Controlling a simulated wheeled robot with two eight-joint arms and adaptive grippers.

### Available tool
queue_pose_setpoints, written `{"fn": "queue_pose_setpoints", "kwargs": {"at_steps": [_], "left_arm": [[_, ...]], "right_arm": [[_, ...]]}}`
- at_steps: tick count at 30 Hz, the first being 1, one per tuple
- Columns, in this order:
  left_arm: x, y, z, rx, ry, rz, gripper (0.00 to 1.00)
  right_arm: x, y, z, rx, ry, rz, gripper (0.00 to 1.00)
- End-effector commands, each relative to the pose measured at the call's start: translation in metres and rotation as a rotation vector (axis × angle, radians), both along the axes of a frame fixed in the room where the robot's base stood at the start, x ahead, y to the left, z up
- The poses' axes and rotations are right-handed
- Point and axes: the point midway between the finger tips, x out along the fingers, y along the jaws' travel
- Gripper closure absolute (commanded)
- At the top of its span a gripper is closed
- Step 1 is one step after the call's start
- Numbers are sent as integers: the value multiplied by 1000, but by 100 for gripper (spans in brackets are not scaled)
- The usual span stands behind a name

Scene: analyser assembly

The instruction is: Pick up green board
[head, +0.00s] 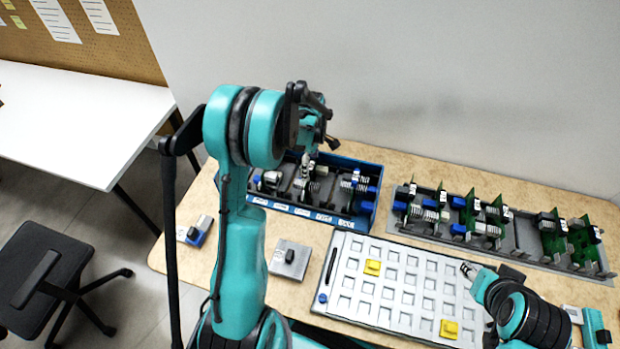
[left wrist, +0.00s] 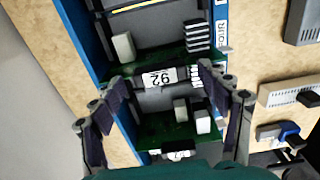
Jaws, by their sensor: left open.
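My left gripper (left wrist: 162,76) is open in the left wrist view, with one finger on each side of a green board (left wrist: 120,76) labelled 92. The board stands across the blue bin (left wrist: 92,50), and the fingers do not visibly close on it. A second green board (left wrist: 150,130) with pale blocks shows nearer the wrist. In the head view, the left gripper (head: 326,138) is small and partly hidden by my arm, over the blue bin (head: 345,222). My right gripper (head: 468,269) is over the white tray; its jaw state is unclear.
A grey rack (head: 520,258) with several green boards stands at the right. The white slotted tray (head: 400,308) holds yellow blocks (head: 373,268). A grey box (head: 290,258) and a blue-grey part (head: 198,230) lie in front of the bin. A wall rises behind the table.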

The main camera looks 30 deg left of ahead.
Motion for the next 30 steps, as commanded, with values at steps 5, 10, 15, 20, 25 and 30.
{"fn": "queue_pose_setpoints", "kwargs": {"at_steps": [5, 10, 15, 20, 25, 30], "left_arm": [[0, 0, 1, 0, 0, 0, 40], [0, 0, 1, 0, 0, -1, 80], [-1, 0, 0, 0, 1, -1, 81], [-1, -1, 0, -1, 3, -1, 81], [-2, -1, 3, -1, 4, -1, 81], [-1, 0, 20, -1, 3, -1, 81]], "right_arm": [[0, 0, 1, 0, 0, 0, 60], [0, 0, 1, 0, 0, 0, 60], [0, 0, 0, 0, 0, 0, 60], [0, 0, 0, 0, 0, 0, 60], [0, 0, 1, 0, 0, 0, 60], [0, 0, 6, 0, 0, 0, 60]]}}
